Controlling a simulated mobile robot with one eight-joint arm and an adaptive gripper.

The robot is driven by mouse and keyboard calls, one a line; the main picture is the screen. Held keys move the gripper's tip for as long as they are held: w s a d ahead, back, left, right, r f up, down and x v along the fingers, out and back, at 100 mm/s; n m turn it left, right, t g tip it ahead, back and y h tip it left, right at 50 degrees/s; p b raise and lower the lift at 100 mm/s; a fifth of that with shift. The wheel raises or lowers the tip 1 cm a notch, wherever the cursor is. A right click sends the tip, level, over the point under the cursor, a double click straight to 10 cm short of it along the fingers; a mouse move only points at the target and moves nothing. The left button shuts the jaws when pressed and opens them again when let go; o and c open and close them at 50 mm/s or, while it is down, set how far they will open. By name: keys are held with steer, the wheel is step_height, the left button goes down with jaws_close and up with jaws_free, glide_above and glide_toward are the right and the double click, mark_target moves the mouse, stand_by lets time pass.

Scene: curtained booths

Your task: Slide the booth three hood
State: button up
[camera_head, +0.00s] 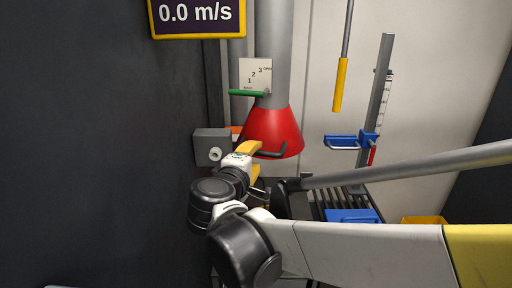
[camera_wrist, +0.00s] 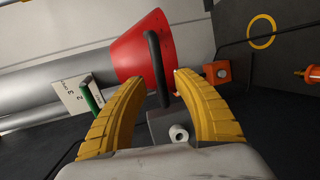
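The hood is a red cone (camera_head: 272,131) at the lower end of a grey vertical duct (camera_head: 274,50). It also shows in the wrist view (camera_wrist: 134,50), lying sideways. A dark bar handle (camera_head: 274,153) sticks out from the hood's lower rim. In the wrist view the handle (camera_wrist: 155,55) stands between my gripper's two yellow fingers (camera_wrist: 162,76). The fingers are spread, with a gap on each side of the handle. In the head view my gripper (camera_head: 255,160) is just below and left of the hood, partly covering the handle's left end.
A plate marked 1, 2, 3 (camera_head: 255,74) with a green lever (camera_head: 246,93) is on the duct. A grey box with a round knob (camera_head: 212,147) is left of my gripper. A blue clamp (camera_head: 345,142) and a yellow-ended rod (camera_head: 340,85) are to the right. A sign (camera_head: 197,13) reads 0.0 m/s.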

mark_target(258, 154)
steer(key=shift+b+x, duration=0.4)
steer(key=shift+x, duration=1.6)
jaws_close()
step_height(258, 154, up, 18)
steer(key=p, duration=1.3)
steer(key=shift+f, duration=0.15)
jaws_free()
steer(key=shift+s, duration=0.1)
